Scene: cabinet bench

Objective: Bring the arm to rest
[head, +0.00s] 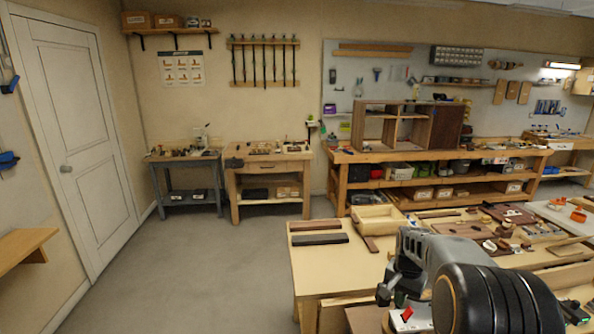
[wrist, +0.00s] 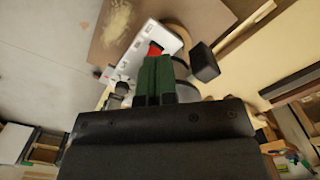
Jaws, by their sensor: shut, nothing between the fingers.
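My arm (head: 430,262) reaches in from the lower right of the head view, over the near workbench (head: 310,265). In the wrist view my gripper (wrist: 155,65) shows as two green fingers pressed together, with nothing between them. The fingertips appear over or just in front of a white device (wrist: 128,62) with a red part (wrist: 155,48). I cannot tell the gap between them. In the head view the fingers are mostly hidden by my own arm; the red part (head: 406,315) shows just below it.
The near workbench is crowded with a wooden tray (head: 380,217), dark strips (head: 320,239), boards and small parts. A black block (wrist: 204,62) is close right of the fingers in the wrist view. Open floor (head: 220,270) lies left. A shelf cabinet (head: 410,127) stands on the back bench.

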